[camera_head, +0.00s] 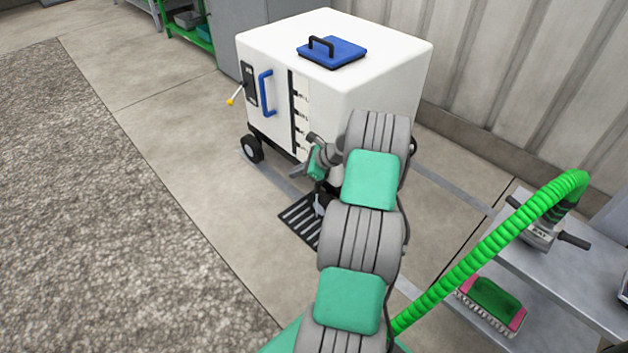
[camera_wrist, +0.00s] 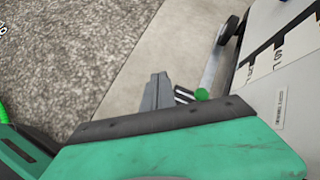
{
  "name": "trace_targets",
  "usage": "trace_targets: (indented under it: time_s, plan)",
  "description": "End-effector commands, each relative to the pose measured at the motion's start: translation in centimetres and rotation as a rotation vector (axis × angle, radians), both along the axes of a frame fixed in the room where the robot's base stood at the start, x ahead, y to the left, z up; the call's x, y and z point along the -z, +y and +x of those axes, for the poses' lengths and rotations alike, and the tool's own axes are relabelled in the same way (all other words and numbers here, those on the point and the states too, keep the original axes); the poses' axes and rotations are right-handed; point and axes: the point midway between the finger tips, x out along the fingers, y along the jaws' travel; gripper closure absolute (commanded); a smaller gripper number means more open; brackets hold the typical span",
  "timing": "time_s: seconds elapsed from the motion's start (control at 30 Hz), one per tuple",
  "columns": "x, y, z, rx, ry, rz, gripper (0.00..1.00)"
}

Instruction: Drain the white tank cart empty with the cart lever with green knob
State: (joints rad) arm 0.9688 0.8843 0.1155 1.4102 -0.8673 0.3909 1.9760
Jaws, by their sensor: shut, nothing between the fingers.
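The white tank cart (camera_head: 330,60) stands on the concrete floor, with a black-edged level strip (camera_head: 299,110) on its front. My gripper (camera_head: 297,173) is low in front of the cart, with its fingers together and nothing visible between them. In the wrist view its grey fingers (camera_wrist: 158,82) point toward the floor in front of the cart. A round green knob (camera_wrist: 202,94) shows just right of the fingers, on the cart side, and appears apart from them. Its lever shaft is hidden behind my gripper body. I cannot make out the green knob in the head view.
A yellow-tipped lever (camera_head: 236,96) and a blue handle (camera_head: 267,93) are on the cart's front. A floor grate (camera_head: 298,216) lies below my gripper. A grey bench (camera_head: 570,290) stands right. Open floor and grey carpet (camera_head: 80,200) lie left.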

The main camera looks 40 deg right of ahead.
Motion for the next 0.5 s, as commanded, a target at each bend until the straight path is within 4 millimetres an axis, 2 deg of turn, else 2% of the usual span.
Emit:
trace_targets:
  time_s: [0.03, 0.1, 0.2, 0.33, 0.5]
  plan:
    - [3.3, -3.2, -1.6, 0.148, -0.006, 0.132, 1.00]
    - [6.0, -6.4, -3.3, 0.323, -0.028, 0.302, 1.00]
    - [8.6, -9.1, -5.6, 0.493, -0.055, 0.491, 1.00]
    - [9.9, -10.3, -6.9, 0.586, -0.073, 0.610, 1.00]
    - [11.0, -10.0, -5.5, 0.593, -0.072, 0.623, 1.00]
